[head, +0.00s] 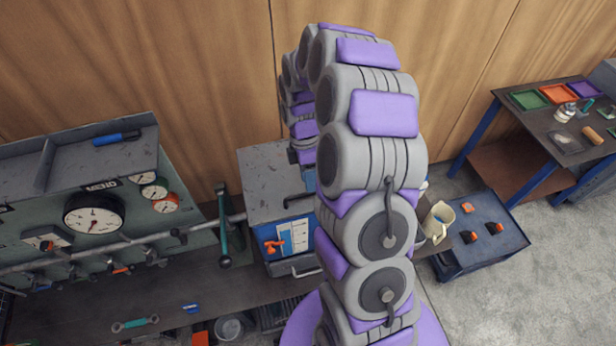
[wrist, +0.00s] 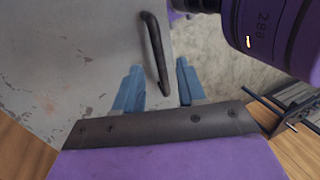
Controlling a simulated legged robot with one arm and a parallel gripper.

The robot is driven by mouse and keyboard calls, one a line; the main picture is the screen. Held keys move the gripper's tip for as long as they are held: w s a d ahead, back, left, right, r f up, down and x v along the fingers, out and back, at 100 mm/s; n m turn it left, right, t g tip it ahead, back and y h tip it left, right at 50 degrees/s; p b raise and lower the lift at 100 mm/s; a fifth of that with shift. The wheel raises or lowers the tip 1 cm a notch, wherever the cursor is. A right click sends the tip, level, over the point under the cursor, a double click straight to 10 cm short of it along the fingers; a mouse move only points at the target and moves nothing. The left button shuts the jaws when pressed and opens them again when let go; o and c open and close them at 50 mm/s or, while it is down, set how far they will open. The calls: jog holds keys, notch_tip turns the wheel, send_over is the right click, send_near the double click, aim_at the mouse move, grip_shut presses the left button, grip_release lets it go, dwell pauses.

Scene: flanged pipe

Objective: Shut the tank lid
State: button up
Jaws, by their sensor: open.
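The tank (head: 289,240) is a blue box with an orange valve and a level gauge on its front, standing on the bench left of my arm. Its grey, scuffed lid (head: 268,185) lies over the top; I cannot tell whether it is fully down. The lid fills the left of the wrist view (wrist: 70,70). A dark bar handle (wrist: 152,48) stands on it. My gripper (wrist: 160,82) is open, with blue fingers on either side of the handle's near end. Contact cannot be made out. In the head view my arm hides most of the gripper.
A gauge panel (head: 140,215) with pipes and levers stands left of the tank. A wood wall (head: 180,70) rises behind. At right are a low dark cart (head: 490,240) with a jug (head: 438,220) and a table (head: 540,120) with trays. The floor (head: 560,270) is clear.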

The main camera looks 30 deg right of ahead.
jog(key=b+v, duration=0.2)
jog(key=v, duration=1.5)
